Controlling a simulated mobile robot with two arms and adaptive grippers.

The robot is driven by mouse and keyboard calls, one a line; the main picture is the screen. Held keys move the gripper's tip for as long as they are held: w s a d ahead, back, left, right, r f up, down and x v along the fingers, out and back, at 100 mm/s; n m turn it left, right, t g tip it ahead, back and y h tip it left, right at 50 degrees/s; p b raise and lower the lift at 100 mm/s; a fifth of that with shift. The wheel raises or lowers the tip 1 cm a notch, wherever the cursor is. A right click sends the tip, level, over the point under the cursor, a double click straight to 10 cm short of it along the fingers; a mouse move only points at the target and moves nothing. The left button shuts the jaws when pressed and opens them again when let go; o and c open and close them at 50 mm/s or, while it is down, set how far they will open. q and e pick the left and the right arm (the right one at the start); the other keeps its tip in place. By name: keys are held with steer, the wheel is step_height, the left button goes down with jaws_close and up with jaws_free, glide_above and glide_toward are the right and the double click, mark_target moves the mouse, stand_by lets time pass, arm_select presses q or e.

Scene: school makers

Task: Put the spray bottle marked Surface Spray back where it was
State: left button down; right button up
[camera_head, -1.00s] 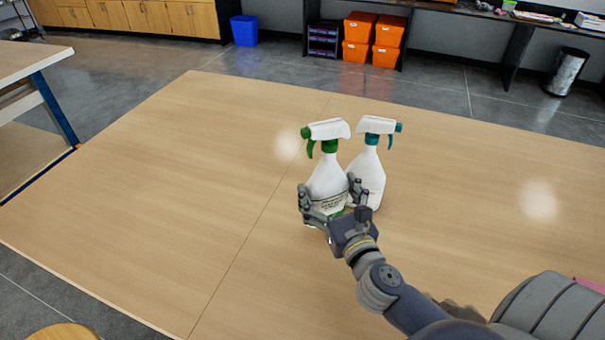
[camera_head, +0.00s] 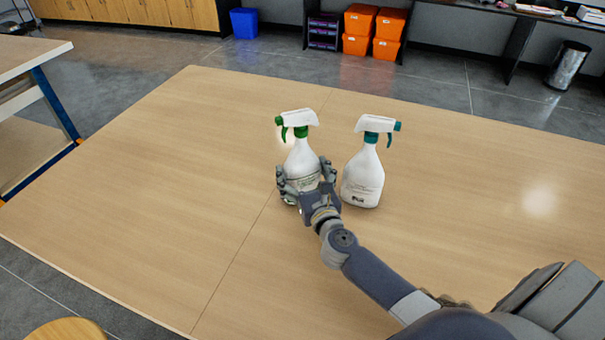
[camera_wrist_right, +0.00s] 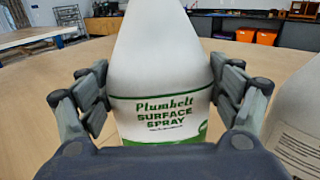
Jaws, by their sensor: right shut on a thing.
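The Surface Spray bottle (camera_head: 301,160) is white with a green trigger head and stands upright at the middle of the wooden table. Its label, reading "Plumbelt Surface Spray", shows in the right wrist view (camera_wrist_right: 165,115). My right gripper (camera_head: 306,184) is shut on its lower body, one finger on each side. I cannot tell whether its base touches the table. A second white spray bottle (camera_head: 363,180) with a teal head stands upright just to the right, apart from it; its edge shows in the right wrist view (camera_wrist_right: 298,125). My left gripper is not in view.
The wooden table (camera_head: 160,190) is clear to the left and behind the bottles. A blue bin (camera_head: 244,23), orange boxes (camera_head: 373,30) and a metal waste bin (camera_head: 567,65) stand on the floor or shelving beyond it. Another table (camera_head: 25,60) is at the left.

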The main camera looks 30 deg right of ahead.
steer(key=shift+f, duration=0.25)
steer(key=shift+f, duration=0.15)
steer(key=o, duration=1.7)
steer(key=shift+f, duration=0.1)
steer(key=shift+c, duration=0.2)
